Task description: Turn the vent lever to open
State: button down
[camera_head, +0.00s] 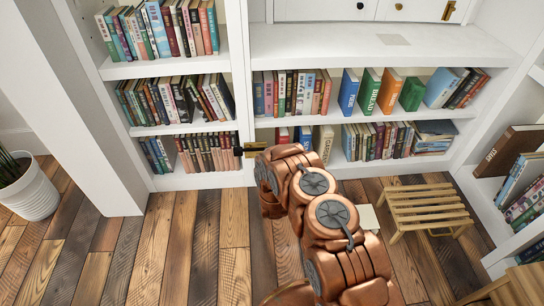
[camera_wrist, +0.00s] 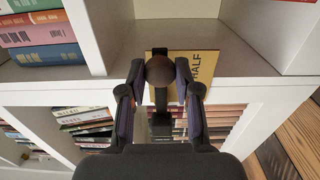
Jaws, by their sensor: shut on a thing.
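The vent lever (camera_wrist: 160,72) is dark with a rounded knob, seen end-on in the wrist view. It stands in front of a brass plate (camera_wrist: 206,66) on the edge of a white shelf. The word "HALF" shows on the plate, right of the lever; the lever and my fingers cover other parts of it. My gripper (camera_wrist: 160,82) has a finger on each side of the knob and is shut on it. In the head view the brass plate (camera_head: 255,147) shows small at the shelf divider, and my copper arm hides my fingers.
White bookshelves (camera_head: 345,46) full of books surround the plate. A slatted wooden stool (camera_head: 425,205) stands on the plank floor to the right of my arm. A white plant pot (camera_head: 30,192) is at the far left. The floor left of my arm is clear.

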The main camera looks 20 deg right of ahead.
jog(key=shift+a, duration=0.15)
jog(key=c, duration=1.2)
grip_release()
jog(key=o, duration=0.4)
jog(key=shift+c, duration=0.2)
jog(key=s+a, duration=0.2)
jog(key=s, duration=0.9)
jog(key=shift+s, duration=0.4)
